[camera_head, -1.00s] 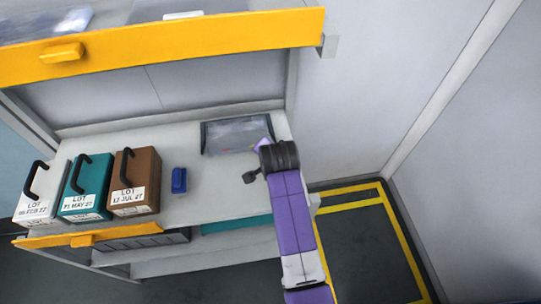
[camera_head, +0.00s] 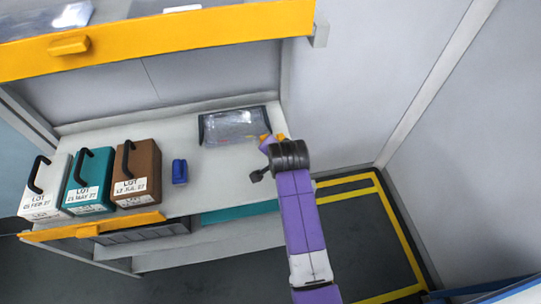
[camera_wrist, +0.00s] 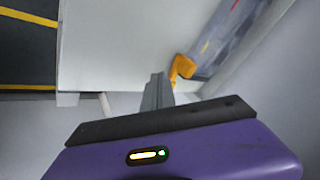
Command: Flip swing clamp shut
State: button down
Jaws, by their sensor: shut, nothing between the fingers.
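The swing clamp shows as a small orange lever (camera_wrist: 184,68) in the wrist view, beside the end of a clear-topped tray (camera_wrist: 222,40). In the head view, bits of orange (camera_head: 281,137) show at the right end of that tray (camera_head: 202,130), partly hidden by my wrist. My gripper (camera_wrist: 158,82) is shut and empty. Its fingertips are just left of the orange lever in the wrist view; I cannot tell whether they touch it. In the head view my gripper's tip is mostly hidden behind my wrist.
A blue block (camera_head: 180,171) stands mid-bench. White (camera_head: 45,190), teal (camera_head: 88,182) and brown (camera_head: 136,172) handled boxes with lot labels stand at left. A yellow-edged shelf (camera_head: 160,42) hangs above. The wall (camera_head: 340,80) is close at right. Bench space (camera_head: 225,180) between block and arm is clear.

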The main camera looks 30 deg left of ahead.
jog(key=s+a+v, duration=0.1)
jog(key=v, duration=0.7)
jog(key=shift+s+a+r, duration=0.2)
jog(key=shift+r, duration=0.15)
